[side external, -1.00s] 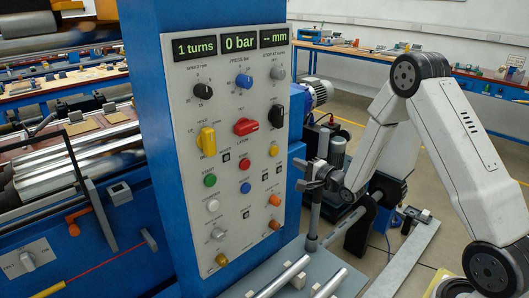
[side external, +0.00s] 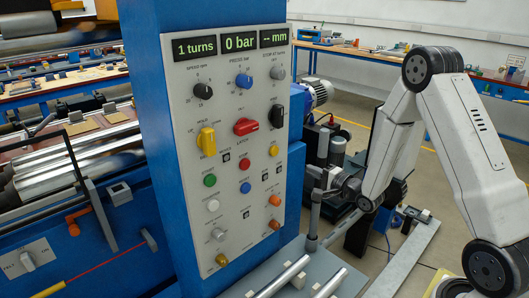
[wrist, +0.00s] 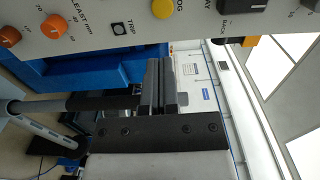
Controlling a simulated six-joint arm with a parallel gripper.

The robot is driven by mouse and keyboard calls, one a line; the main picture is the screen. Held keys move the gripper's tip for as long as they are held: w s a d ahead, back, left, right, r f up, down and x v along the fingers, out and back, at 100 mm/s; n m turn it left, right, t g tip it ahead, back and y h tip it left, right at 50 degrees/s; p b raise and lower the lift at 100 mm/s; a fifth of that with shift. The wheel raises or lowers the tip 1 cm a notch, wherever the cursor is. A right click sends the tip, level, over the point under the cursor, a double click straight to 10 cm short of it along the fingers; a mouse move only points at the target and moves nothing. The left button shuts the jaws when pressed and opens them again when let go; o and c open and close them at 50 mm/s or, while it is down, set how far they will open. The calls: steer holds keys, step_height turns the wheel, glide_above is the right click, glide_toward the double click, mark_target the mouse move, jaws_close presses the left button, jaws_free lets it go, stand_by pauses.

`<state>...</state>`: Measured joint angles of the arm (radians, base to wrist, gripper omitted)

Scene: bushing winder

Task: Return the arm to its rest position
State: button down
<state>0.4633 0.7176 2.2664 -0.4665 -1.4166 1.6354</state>
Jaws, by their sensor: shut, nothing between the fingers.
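My gripper (side external: 322,188) is just right of the control panel (side external: 228,150) in the side external view, close to the upper end of a grey upright post (side external: 313,222). Its fingertips are small and partly merged with the post there. In the wrist view the two dark fingers of my gripper (wrist: 162,85) lie together with nothing between them. They point toward the panel's edge, with a visible gap before the panel. My arm is bent, with its elbow high at the right.
The panel's black knob (side external: 277,117) and red latch handle (side external: 246,126) are left of my gripper. Two pale rods (side external: 282,277) lie on the grey base plate below. A motor (side external: 337,150) and a workbench (side external: 352,55) stand behind.

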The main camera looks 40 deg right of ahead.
steer(key=s+a+f+n+g, duration=0.1)
steer(key=s+a+n+g, duration=1.3)
steer(key=s+n, duration=0.3)
steer(key=shift+s+n+g, duration=0.25)
steer(key=shift+n+g, duration=0.25)
steer(key=shift+g, duration=0.1)
stand_by(1.4)
